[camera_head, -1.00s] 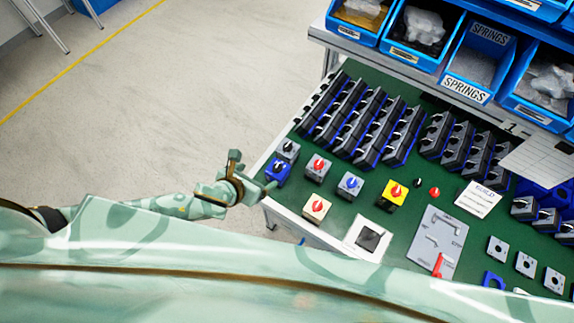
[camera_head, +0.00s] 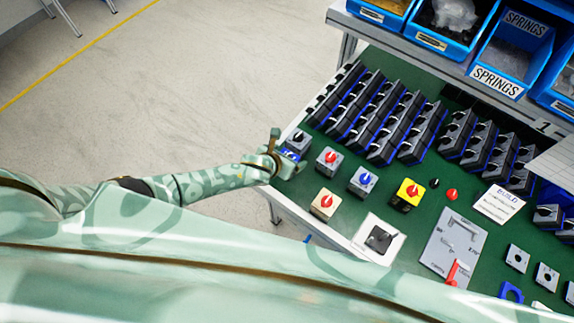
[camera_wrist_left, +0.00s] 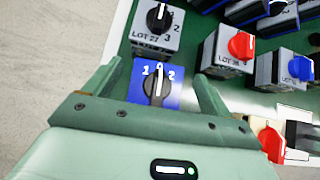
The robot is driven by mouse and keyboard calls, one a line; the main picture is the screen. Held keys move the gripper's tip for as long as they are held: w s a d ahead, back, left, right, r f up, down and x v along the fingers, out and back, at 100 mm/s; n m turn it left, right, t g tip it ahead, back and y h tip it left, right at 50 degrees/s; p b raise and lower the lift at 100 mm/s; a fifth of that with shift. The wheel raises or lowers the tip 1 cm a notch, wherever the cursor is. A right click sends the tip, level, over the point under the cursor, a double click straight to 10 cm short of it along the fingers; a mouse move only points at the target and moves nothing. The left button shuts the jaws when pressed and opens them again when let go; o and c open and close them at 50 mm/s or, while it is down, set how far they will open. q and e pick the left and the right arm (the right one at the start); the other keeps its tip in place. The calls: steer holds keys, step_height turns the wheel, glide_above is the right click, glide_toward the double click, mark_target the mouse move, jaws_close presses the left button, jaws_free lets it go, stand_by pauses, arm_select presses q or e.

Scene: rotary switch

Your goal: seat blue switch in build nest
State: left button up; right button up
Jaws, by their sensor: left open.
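The blue switch (camera_wrist_left: 171,98) has a blue plate marked 1, 0, 2 and a black knob with a white pointer line. In the left wrist view it sits between the two fingers of my open left gripper (camera_wrist_left: 156,76), one on each side. I cannot tell whether the fingers touch it. In the head view my left gripper (camera_head: 286,152) is at the bench's left edge and hides most of this switch. The build nest appears to be the white plate with a dark square recess (camera_head: 379,239) near the front edge. My right gripper is not in view.
A grey LOT 27 switch (camera_wrist_left: 157,27) stands just behind the blue one. Switches with red (camera_head: 328,160), blue (camera_head: 363,181) and yellow-and-red (camera_head: 408,194) tops stand to the right, a cream one (camera_head: 325,203) nearer. Rows of dark switches (camera_head: 375,118) fill the back.

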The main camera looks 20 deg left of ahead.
arm_select(q)
steer(key=shift+a, duration=0.1)
steer(key=shift+r, duration=0.1)
steer(key=c, duration=1.5)
